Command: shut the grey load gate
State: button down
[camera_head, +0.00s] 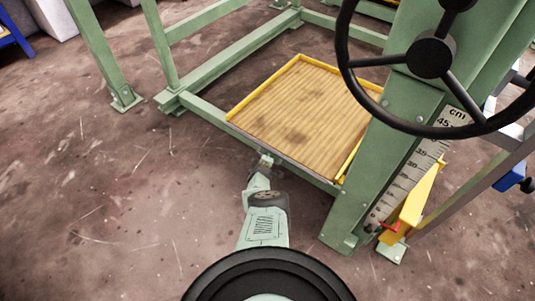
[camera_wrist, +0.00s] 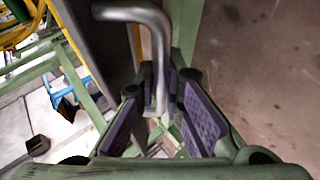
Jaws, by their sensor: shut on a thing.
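A bent grey metal handle (camera_wrist: 158,45) lies between the purple-padded fingers of my gripper (camera_wrist: 160,92) in the wrist view, and the fingers are shut on it. A dark grey panel (camera_wrist: 97,45), which looks like the load gate, stands just left of the handle. In the head view my gripper (camera_head: 265,160) is at the front edge of the wooden-floored platform (camera_head: 300,105). Only a thin grey strip (camera_head: 290,163) of what may be the gate shows along that edge. The handle is too small to make out there.
A green post (camera_head: 385,130) with a black handwheel (camera_head: 430,57) and a cm scale (camera_head: 408,172) stands right of the platform. A yellow part (camera_head: 415,205) juts out beside the scale. Green frame beams (camera_head: 235,60) run behind. The floor (camera_head: 110,200) at left is clear.

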aim_at(270, 150)
jog(key=r+g+y+b, duration=0.1)
jog(key=g, duration=0.1)
jog(key=w+r+m+g+y+b, duration=0.1)
jog(key=g+b, duration=0.1)
jog(key=w+d+r+g+y+b, duration=0.1)
jog(key=b, duration=0.1)
jog(key=shift+r+m+g+y, duration=0.1)
jog(key=shift+m+g+y, duration=0.2)
jog(key=shift+g+y, duration=0.1)
jog(key=shift+r+g+b, duration=0.25)
jog(key=shift+g+b, duration=0.05)
jog(key=shift+b, duration=0.3)
jog(key=shift+r, duration=0.1)
jog(key=c, duration=2)
grip_release()
jog(key=shift+s, duration=0.1)
jog(key=shift+o, duration=0.2)
jog(key=shift+d, duration=0.15)
